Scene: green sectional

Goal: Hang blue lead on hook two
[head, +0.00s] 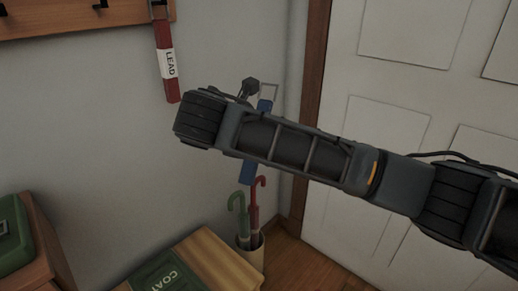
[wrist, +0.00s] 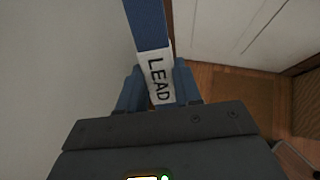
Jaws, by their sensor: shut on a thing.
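The blue lead (head: 247,172) shows above and below my arm in the head view, its middle hidden behind the arm. A pale metal loop is at its top end. In the wrist view the blue strap (wrist: 147,24) with its white LEAD label (wrist: 159,79) sits between the fingers of my gripper (wrist: 159,88), which is shut on it. The wooden hook rail (head: 60,20) is at the top left of the head view. Two dark hooks (head: 100,6) (head: 3,10) on it look bare. No hook numbers are visible.
A red lead (head: 165,62) hangs from the rail's right end. Below my arm, a holder (head: 252,258) contains green and red umbrellas. A white door (head: 400,70) is right.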

